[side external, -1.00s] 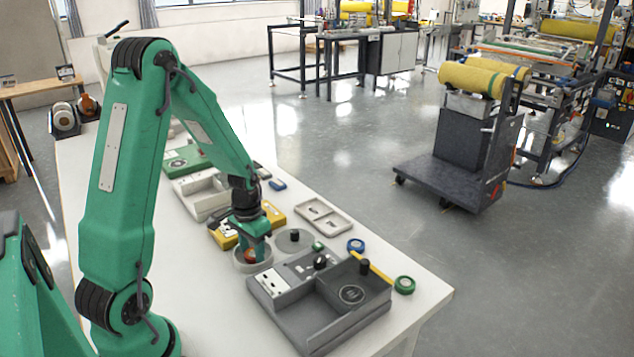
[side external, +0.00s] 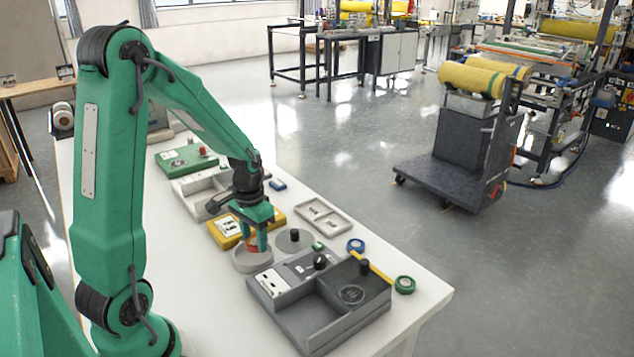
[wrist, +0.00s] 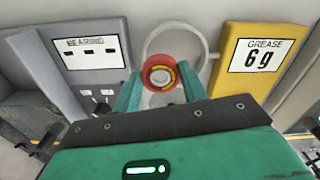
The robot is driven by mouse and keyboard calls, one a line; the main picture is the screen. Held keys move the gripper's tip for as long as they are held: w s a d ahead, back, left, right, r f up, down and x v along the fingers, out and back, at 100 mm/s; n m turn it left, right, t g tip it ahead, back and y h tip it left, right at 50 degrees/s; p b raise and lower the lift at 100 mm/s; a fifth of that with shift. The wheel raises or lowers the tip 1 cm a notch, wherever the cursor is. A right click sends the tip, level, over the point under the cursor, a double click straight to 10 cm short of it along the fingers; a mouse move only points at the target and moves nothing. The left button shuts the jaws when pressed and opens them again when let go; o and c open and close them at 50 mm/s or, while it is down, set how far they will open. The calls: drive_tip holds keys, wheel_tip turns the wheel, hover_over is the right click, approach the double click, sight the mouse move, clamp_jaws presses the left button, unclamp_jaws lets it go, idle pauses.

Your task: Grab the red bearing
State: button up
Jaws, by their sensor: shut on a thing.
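The red bearing (wrist: 159,73) is a small red-orange ring with a pale centre, held between the two teal fingers of my gripper (wrist: 160,92) in the wrist view. In the side view my gripper (side external: 255,240) points down and is shut on the bearing (side external: 252,240). It is held over a round light-grey dish (side external: 253,262), whose rim also shows behind the bearing in the wrist view (wrist: 181,27). The fingers partly hide the bearing in the side view.
A dark grey tray unit (side external: 320,325) with a black knob stands close in front. A yellow grease box (side external: 226,235) is behind the dish. A grey round lid (side external: 294,243), blue tape (side external: 355,245) and green tape (side external: 404,284) lie to the right. The front-left tabletop is clear.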

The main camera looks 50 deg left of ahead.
drive_tip(key=d+r, duration=0.5)
drive_tip(key=d, duration=0.4)
drive_tip(key=shift+d+r, duration=0.25)
drive_tip(key=shift+r, duration=0.1)
drive_tip(key=shift+s+r, duration=0.1)
